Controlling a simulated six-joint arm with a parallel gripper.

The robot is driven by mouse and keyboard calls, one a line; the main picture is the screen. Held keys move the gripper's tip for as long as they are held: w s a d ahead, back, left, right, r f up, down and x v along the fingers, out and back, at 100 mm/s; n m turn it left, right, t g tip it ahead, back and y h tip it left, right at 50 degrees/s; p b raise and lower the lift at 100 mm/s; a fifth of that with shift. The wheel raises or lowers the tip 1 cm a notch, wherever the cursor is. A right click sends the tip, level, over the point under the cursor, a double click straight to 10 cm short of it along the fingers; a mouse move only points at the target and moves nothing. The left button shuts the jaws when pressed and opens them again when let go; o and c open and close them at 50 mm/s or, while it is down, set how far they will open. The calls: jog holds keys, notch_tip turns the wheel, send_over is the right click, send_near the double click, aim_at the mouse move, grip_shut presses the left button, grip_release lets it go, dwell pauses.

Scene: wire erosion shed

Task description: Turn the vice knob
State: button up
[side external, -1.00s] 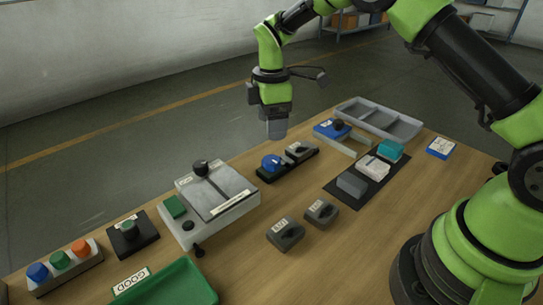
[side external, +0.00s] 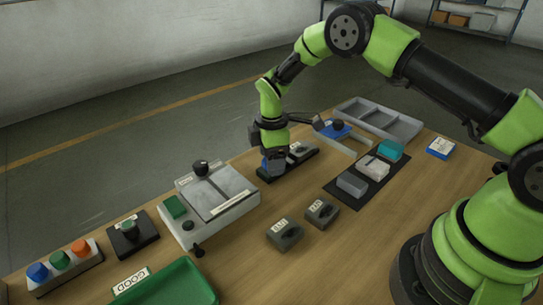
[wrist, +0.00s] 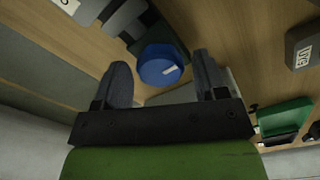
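A round blue knob (wrist: 160,62) with a white pointer mark shows in the wrist view. It sits on a narrow black base (side external: 303,162), beside a small grey block (side external: 300,150). My gripper (wrist: 160,72) is open, with one grey finger on each side of the knob and gaps visible between. In the side view my gripper (side external: 272,160) is low over the base and hides most of the knob. I cannot tell whether the fingers reach down around it. No readable label shows which knob is the vice's.
A grey machine block with a black knob (side external: 200,167) stands left. Two dark grey blocks (side external: 285,234) (side external: 321,212) stand in front. A green tray (side external: 170,285) is front left.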

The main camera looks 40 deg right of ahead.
jog(key=c, duration=0.7)
